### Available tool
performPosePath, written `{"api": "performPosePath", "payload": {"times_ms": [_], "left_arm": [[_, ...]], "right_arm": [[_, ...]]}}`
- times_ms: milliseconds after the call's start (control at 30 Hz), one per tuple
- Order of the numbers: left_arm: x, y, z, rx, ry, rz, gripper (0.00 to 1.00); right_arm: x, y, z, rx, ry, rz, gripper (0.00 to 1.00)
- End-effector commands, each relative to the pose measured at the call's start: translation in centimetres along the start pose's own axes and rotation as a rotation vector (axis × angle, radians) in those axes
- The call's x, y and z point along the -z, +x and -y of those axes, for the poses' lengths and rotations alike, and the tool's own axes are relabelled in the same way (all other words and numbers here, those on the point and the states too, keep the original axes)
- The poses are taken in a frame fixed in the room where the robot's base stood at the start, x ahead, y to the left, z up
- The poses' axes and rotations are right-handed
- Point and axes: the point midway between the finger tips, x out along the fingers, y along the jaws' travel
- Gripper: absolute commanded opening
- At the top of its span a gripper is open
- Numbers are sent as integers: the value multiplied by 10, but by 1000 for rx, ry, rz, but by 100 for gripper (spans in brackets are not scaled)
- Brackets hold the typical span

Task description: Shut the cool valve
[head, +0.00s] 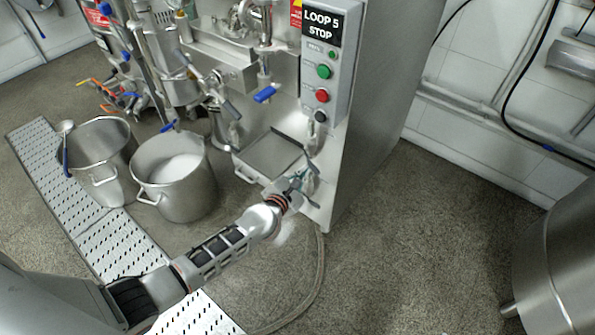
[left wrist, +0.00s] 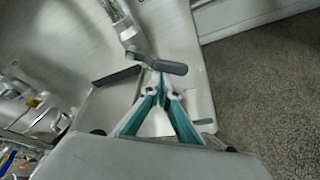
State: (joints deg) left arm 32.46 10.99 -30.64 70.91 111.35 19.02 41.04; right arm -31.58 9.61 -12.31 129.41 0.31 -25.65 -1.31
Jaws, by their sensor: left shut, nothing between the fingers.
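A valve with a dark grey lever handle (left wrist: 160,65) shows in the left wrist view, at the end of a metal pipe (left wrist: 117,12) on the steel machine. No name label on it is readable, so I cannot tell for certain that it is the cool valve. My left gripper (left wrist: 158,88) has teal fingers, shut with nothing between them. Its tips are right by the lever; I cannot tell whether they touch it. In the head view my left gripper (head: 303,180) is low at the machine's front right corner and partly hides the valve. My right gripper is not in view.
A control box (head: 327,62) reading "LOOP 5 STOP" has green and red buttons. A blue-handled valve (head: 264,95) is left of it. A steel tray (head: 262,160) sits low on the machine. Two pots, one holding white contents (head: 182,170), stand left.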

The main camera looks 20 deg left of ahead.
Motion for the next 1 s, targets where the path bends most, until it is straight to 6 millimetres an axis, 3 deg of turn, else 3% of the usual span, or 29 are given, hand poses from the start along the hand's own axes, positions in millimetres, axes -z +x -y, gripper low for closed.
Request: {"api": "performPosePath", "payload": {"times_ms": [33,267,1000], "left_arm": [[-15,0,-9,6,-40,12,0],[-23,-4,-5,78,-235,11,0],[-34,-10,-2,79,-224,6,0]], "right_arm": [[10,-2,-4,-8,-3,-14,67],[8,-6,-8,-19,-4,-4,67],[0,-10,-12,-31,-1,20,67]]}}
